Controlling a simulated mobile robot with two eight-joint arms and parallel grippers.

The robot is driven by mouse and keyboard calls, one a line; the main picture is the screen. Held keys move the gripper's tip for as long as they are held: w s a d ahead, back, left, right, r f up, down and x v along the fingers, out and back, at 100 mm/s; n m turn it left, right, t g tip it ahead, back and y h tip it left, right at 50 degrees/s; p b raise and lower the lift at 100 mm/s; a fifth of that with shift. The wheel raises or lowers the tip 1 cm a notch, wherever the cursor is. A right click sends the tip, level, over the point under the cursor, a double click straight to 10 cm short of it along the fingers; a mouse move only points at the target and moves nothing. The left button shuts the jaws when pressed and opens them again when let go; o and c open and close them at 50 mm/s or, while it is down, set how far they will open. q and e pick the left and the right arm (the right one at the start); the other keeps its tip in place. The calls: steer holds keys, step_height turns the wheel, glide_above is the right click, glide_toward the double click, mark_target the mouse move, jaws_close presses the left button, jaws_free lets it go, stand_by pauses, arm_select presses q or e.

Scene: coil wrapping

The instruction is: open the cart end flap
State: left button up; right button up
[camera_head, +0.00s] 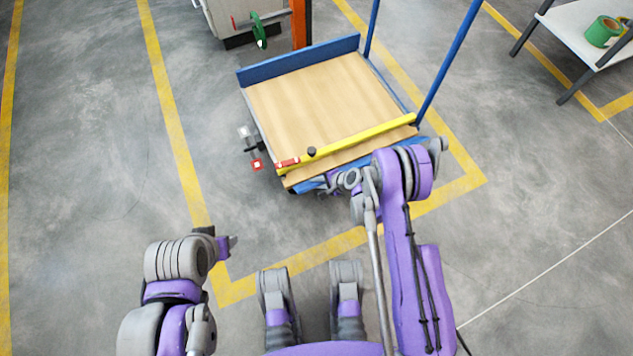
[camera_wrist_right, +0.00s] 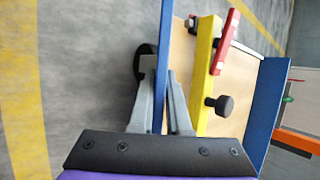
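The cart has a light wooden deck (camera_head: 320,105) and a blue frame. Along its near end runs a blue strip (camera_head: 350,170), seemingly the end flap; its tilt is hard to judge. It also shows edge-on in the right wrist view (camera_wrist_right: 165,40). My right gripper (camera_wrist_right: 162,82) has a grey finger close against each side of this strip. In the head view that gripper is mostly hidden by my arm. A yellow bar (camera_head: 360,141) with a red handle (camera_head: 288,162) and a black knob (camera_head: 312,151) crosses the deck near this end. My left gripper (camera_head: 228,244) is away from the cart, its fingers unclear.
A blue board (camera_head: 298,60) stands at the cart's far end, and blue posts (camera_head: 448,62) rise at its right. A machine (camera_head: 240,14) with a green disc stands behind. A table (camera_head: 575,30) with a green roll (camera_head: 602,31) is at right. The floor left is clear.

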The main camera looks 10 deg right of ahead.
steer(key=o, duration=0.4)
steer(key=shift+c, duration=0.2)
steer(key=p+v, duration=0.2)
steer(key=v, duration=0.9)
steer(key=shift+p, duration=0.35)
steer(key=shift+f, duration=0.1)
